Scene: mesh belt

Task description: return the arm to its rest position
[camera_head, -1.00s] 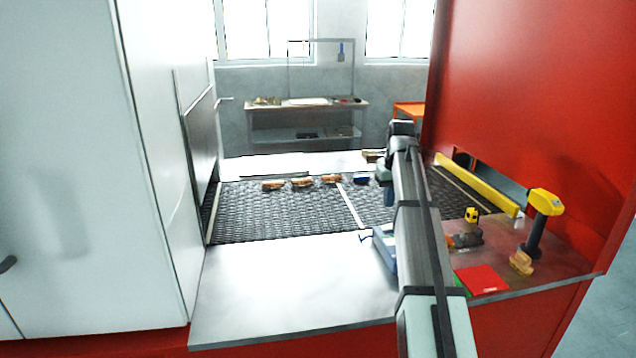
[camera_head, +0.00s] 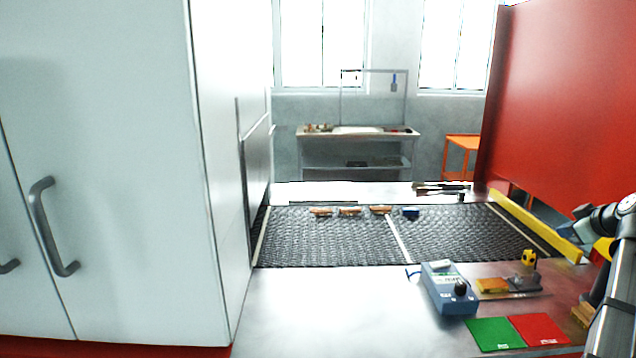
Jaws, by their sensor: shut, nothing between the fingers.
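My arm (camera_head: 618,275) comes in at the right edge and reaches up over the right end of the steel counter. My gripper (camera_head: 568,238) is at its far end, small and partly hidden by the wrist, near the yellow rail. It is shut and holds nothing. It is well to the right of the small things on the mesh belt (camera_head: 330,240).
Several brown pieces (camera_head: 350,211) and a blue one (camera_head: 411,212) lie on the belt. A blue-grey meter (camera_head: 447,288), a green card (camera_head: 495,334), a red card (camera_head: 538,329) and a yellow rail (camera_head: 535,225) are near my arm. The counter's left part (camera_head: 330,315) is clear.

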